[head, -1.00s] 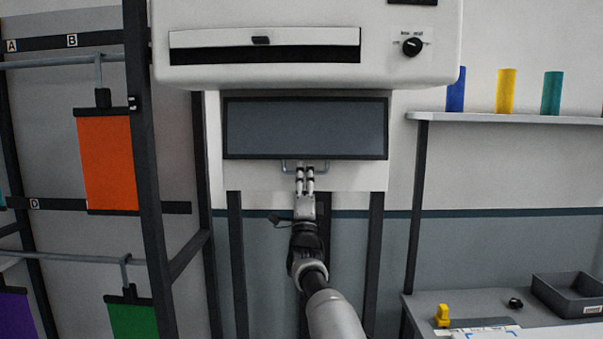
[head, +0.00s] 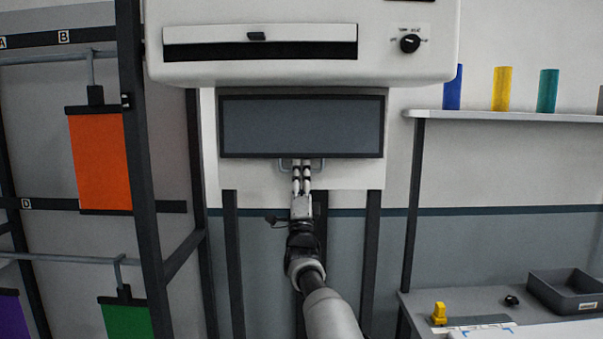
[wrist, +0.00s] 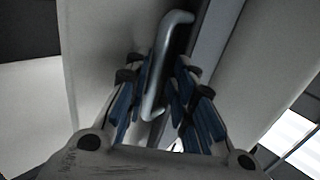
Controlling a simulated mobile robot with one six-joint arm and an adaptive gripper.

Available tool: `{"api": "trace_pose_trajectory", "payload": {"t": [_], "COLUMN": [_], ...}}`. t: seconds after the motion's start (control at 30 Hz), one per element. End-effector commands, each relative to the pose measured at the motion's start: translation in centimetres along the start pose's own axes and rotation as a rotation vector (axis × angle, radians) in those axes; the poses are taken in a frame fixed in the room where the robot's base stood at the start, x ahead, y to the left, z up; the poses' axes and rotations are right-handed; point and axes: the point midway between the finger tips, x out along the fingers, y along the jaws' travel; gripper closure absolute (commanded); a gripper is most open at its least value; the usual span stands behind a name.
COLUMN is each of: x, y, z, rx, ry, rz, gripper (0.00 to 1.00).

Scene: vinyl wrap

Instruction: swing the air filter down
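The air filter (head: 301,125) appears to be the flat grey panel in a black frame, upright under the white machine in the head view. A grey metal bar handle (head: 319,165) sits at its lower edge. The handle (wrist: 167,50) also shows large in the wrist view, running between my fingers. My gripper (head: 302,168) is at the handle from below, pointing up. In the wrist view my gripper (wrist: 164,68) has its fingers apart on either side of the handle, with a visible gap on the right side. Contact with the left finger is unclear.
The white machine housing (head: 300,68) with a slot and a dial (head: 410,43) overhangs the panel. Dark posts stand below it. A rack with an orange sheet (head: 100,162) is at left. A shelf (head: 520,116) with coloured rolls and a table with a grey bin (head: 566,291) are at right.

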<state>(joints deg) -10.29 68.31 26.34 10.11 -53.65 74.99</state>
Motion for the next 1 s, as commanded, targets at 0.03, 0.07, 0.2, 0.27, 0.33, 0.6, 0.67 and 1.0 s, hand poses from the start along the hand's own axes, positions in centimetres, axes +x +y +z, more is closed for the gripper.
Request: {"api": "trace_pose_trajectory", "payload": {"t": [0.03, 0.07, 0.2, 0.27, 0.33, 0.6, 0.67, 1.0], "x": [0.1, 0.1, 0.2, 0.2, 0.2, -0.6, -1.0, -4.9], "y": [-0.2, -0.2, -0.4, -0.4, -0.5, -0.4, -0.4, -0.4], "z": [0.0, 0.0, 0.0, 0.0, 0.0, 0.0, 0.0, 0.1], "rx": [0.0, 0.0, 0.0, -0.001, -0.001, -0.001, -0.001, -0.001], "ry": [0.0, 0.0, 0.001, 0.001, 0.001, 0.001, 0.001, -0.001], "rz": [-0.003, -0.004, -0.007, -0.008, -0.008, -0.007, -0.006, -0.005], "gripper": [0.71, 0.71, 0.71, 0.71, 0.71, 0.71, 0.71, 0.71]}}
